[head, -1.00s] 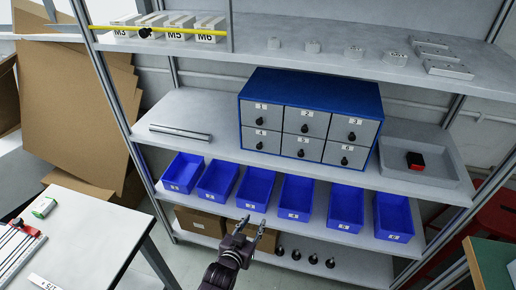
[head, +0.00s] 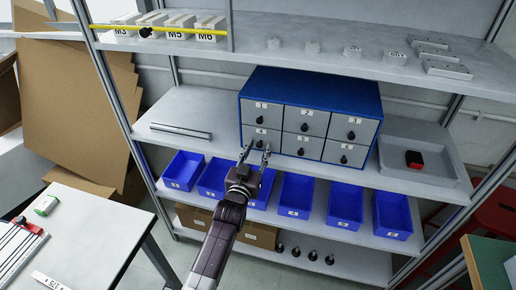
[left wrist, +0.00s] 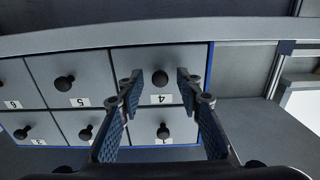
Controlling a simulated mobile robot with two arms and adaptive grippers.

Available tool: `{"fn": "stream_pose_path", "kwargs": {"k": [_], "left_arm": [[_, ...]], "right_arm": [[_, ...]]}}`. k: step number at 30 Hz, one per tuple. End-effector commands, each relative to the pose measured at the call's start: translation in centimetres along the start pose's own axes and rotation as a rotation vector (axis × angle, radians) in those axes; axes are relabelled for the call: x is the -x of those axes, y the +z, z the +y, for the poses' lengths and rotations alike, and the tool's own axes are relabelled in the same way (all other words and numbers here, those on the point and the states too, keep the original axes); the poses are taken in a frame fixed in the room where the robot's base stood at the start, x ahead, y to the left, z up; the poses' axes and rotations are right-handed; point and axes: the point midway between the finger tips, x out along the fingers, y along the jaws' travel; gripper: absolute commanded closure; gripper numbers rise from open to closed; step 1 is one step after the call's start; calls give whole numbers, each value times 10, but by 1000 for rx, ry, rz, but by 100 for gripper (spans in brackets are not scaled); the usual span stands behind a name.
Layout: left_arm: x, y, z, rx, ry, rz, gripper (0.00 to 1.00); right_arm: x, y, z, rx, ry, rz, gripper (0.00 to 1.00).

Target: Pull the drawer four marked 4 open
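The blue cabinet (head: 310,83) with grey drawers stands on the middle shelf. Drawer four (head: 273,134) is at its lower left in the head view and looks shut. In the left wrist view, which is upside down, drawer four (left wrist: 137,60) shows its label 4 and a dark round knob (left wrist: 160,78). My left gripper (head: 257,151) is open in front of this drawer. In the left wrist view its fingers (left wrist: 159,82) stand either side of the knob, with visible gaps on both sides. My right gripper is not in view.
Several blue bins (head: 296,196) line the shelf's front edge below the cabinet, under my left arm. A grey tray (head: 440,158) with a black and red item (head: 415,160) is right of the cabinet. A metal bar (head: 181,131) lies to its left.

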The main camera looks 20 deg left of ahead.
Motion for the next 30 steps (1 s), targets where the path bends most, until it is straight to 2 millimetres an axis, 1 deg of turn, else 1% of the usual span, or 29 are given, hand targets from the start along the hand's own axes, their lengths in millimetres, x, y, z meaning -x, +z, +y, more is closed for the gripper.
{"fn": "stream_pose_path", "kwargs": {"k": [3, 10, 18, 19, 30], "left_arm": [[-4, 0, 0, 0, 0, -1, 67], [-4, 0, 0, 0, 0, -1, 68], [-4, 0, 0, 0, 0, -1, 98], [-4, 0, 0, 0, 0, -1, 100], [-2, 0, 0, 0, 0, -2, 100]], "right_arm": [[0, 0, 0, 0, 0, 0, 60], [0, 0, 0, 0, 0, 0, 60], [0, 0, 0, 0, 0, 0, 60], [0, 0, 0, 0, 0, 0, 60], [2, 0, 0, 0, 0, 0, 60]]}}
